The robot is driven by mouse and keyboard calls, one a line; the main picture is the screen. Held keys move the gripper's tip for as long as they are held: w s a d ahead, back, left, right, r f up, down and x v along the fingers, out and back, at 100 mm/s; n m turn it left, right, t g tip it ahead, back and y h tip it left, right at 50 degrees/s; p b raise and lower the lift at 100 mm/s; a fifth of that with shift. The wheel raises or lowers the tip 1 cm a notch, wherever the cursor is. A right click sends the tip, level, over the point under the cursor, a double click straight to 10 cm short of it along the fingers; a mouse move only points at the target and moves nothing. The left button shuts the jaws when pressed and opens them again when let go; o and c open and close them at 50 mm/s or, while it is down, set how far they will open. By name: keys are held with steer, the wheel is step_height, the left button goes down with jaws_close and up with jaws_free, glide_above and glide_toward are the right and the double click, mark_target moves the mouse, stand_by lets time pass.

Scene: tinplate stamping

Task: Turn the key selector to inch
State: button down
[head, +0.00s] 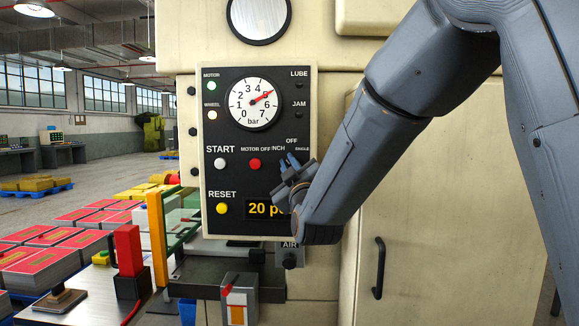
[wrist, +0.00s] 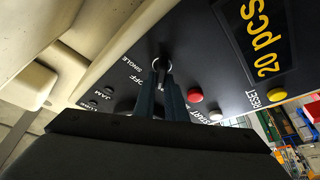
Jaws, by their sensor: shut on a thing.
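The control panel (head: 236,180) is a black plate on the cream machine. Its key selector sits at the right under the labels OFF (head: 292,141), INCH and SINGLE (head: 302,149). My gripper (head: 290,163) covers it in the head view. In the wrist view, the key (wrist: 161,64) shows as a metal ring at the tips of my dark fingers (wrist: 163,74), which are shut on it. SINGLE (wrist: 118,58) and OFF (wrist: 133,78) are readable there; INCH is hidden behind the fingers. I cannot tell which label the key points to.
Beside the key are the red motor off button (head: 255,164), the white start button (head: 220,164) and the yellow reset button (head: 222,208). The display (head: 262,208) reads 20 pcs, partly covered by my gripper. A pressure gauge (head: 253,104) is above. A cabinet door handle (head: 379,268) is lower right.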

steer(key=shift+n+g+y, duration=0.3)
steer(key=shift+n, duration=0.5)
steer(key=c, duration=1.8)
jaws_free()
steer(key=shift+a, duration=0.1)
steer(key=b+v, duration=0.2)
steer(key=v, duration=0.6)
steer(key=shift+b, duration=0.4)
steer(key=shift+w, duration=0.1)
